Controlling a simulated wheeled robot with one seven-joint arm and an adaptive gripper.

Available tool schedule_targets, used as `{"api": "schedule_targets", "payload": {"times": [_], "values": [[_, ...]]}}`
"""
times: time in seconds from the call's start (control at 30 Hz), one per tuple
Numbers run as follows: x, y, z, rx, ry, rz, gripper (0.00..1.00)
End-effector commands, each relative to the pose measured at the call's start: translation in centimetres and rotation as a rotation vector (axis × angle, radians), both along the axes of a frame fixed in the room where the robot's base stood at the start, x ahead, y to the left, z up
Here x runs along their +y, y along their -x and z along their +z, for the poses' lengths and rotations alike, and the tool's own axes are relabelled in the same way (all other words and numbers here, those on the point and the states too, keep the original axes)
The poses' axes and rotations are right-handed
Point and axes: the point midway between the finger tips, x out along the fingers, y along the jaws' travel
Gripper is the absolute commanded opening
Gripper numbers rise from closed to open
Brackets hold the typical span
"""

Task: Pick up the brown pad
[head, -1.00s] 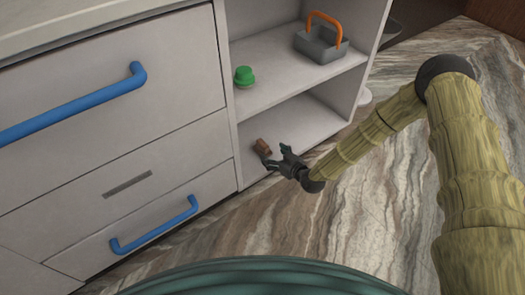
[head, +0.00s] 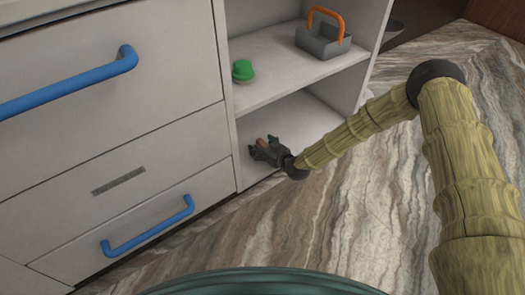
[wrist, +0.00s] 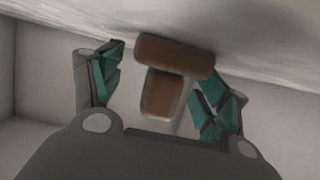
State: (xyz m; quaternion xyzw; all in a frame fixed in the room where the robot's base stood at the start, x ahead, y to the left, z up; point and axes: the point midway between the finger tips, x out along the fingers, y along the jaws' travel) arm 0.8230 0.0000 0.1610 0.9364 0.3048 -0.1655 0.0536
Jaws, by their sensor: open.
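The brown pad (head: 270,142) is on the lower shelf of the open cabinet, mostly hidden behind my gripper in the head view. In the wrist view the brown pad (wrist: 172,58) shows a wide bar and a narrower block joined to it. My gripper (head: 263,150) is open and reaches into the lower shelf. In the wrist view its teal-padded fingers (wrist: 163,88) stand on either side of the pad, with the narrower block between them. The right finger is very close to the wide bar; I cannot tell if they touch.
The upper shelf (head: 285,70) above my gripper holds a green knobbed object (head: 243,70) and a grey caddy with an orange handle (head: 323,38). Drawers with blue handles (head: 148,226) are at the left. The marbled floor (head: 330,215) is clear.

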Motion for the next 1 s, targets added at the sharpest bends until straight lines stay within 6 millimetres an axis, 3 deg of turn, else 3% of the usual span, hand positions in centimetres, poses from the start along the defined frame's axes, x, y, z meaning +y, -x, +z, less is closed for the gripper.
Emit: {"api": "schedule_targets", "payload": {"times": [0.13,0.4,0.77,1.0], "values": [[0.0,0.0,0.1,0.0,0.0,0.0,0.75],[0.0,0.0,0.1,0.0,0.0,0.0,0.26],[0.0,0.0,0.4,0.0,0.0,-0.001,0.26],[-0.1,0.0,2.7,-0.002,0.001,0.0,0.26]]}}
